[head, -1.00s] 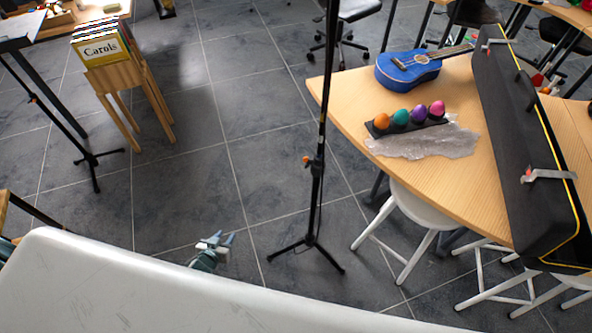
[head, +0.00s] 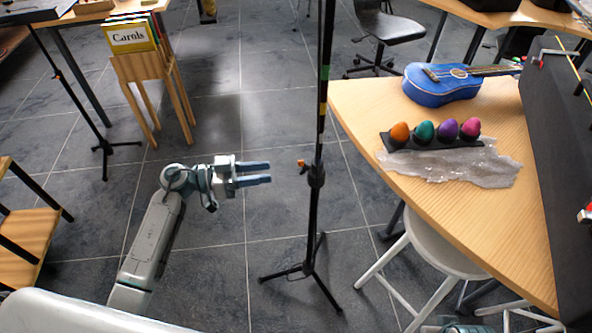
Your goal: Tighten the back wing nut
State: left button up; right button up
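A tall black stand (head: 321,120) stands upright on a tripod in the middle of the view. An orange wing nut (head: 301,163) sticks out to the left of its collar. A second stand at the left (head: 86,103) has a small orange nut (head: 72,77) on its pole, farther from me. I cannot tell from this view which is the back wing nut. My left gripper (head: 268,173) is open and empty, its two blue fingers pointing right, apart, with a gap between their tips and the middle stand.
A wooden rack (head: 150,75) with Carols books stands at the back left. A table (head: 440,208) at the right holds a blue ukulele (head: 440,88), several egg shakers, clear wrap (head: 455,165) and a black case (head: 568,170). A white stool (head: 440,240) stands below it. Floor left of the middle stand is clear.

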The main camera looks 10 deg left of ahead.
aim_at(303, 168)
pick_arm(q)
jog(key=x, duration=0.9)
jog(key=shift+c, duration=0.3)
grip_shut()
